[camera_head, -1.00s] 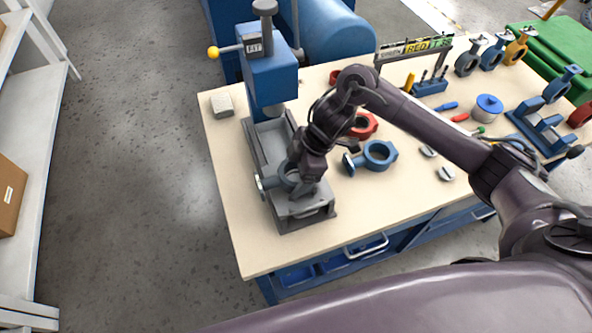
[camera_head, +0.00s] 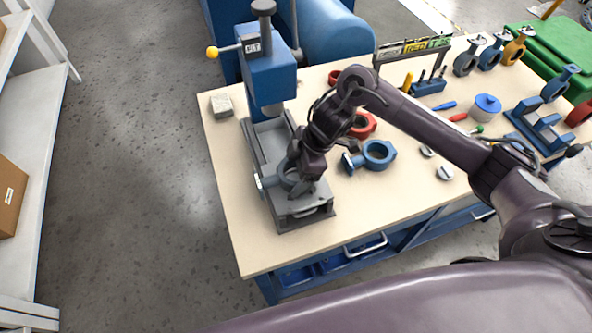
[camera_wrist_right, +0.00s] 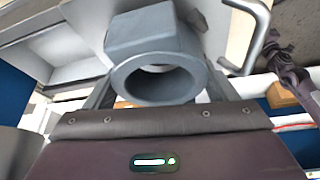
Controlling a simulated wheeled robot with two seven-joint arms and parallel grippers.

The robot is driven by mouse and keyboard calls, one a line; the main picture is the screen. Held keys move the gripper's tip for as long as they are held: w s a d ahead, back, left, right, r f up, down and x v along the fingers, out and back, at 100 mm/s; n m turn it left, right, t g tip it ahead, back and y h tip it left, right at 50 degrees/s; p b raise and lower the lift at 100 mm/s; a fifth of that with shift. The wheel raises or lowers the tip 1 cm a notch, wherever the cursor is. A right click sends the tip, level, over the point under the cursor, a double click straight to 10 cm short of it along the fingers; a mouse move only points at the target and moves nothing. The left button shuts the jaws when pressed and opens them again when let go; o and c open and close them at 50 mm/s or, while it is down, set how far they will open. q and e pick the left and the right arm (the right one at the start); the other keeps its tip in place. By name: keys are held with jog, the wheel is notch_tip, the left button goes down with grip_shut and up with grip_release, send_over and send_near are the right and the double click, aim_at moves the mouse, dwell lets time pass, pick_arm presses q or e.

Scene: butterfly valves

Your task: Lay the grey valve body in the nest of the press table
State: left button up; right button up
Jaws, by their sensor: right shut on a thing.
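The grey valve body (camera_head: 266,181) is at the front of the press table (camera_head: 312,222), partly hidden by my right gripper (camera_head: 298,178). My right gripper is shut on it and points down from above. In the right wrist view the valve body (camera_wrist_right: 158,38) sits between the fingers, with its round opening facing the camera. The nest lies under the valve body and is mostly hidden. I cannot tell whether the valve body touches it. My left gripper is not seen in the head view.
The blue press (camera_head: 270,72) stands behind, its ram over the back of the press table. A blue valve body (camera_head: 377,154) and a red one (camera_head: 364,126) lie to the right. A grey block (camera_head: 221,105) is at the left. The bench (camera_head: 240,236) is clear at its front left.

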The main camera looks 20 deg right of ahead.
jog(key=shift+s+d+f, duration=0.1)
jog(key=shift+s+f, duration=0.4)
jog(key=shift+f, duration=0.4)
jog(key=o, duration=1.1)
jog(key=shift+o, duration=1.4)
jog(key=shift+w+f, duration=0.1)
jog(key=shift+d+r, duration=0.1)
jog(key=shift+r, duration=0.2)
jog(key=v, duration=0.9)
jog(key=shift+w+a, duration=0.35)
jog(key=shift+w, duration=0.35)
jog(key=shift+r, duration=0.15)
jog(key=shift+s, duration=0.1)
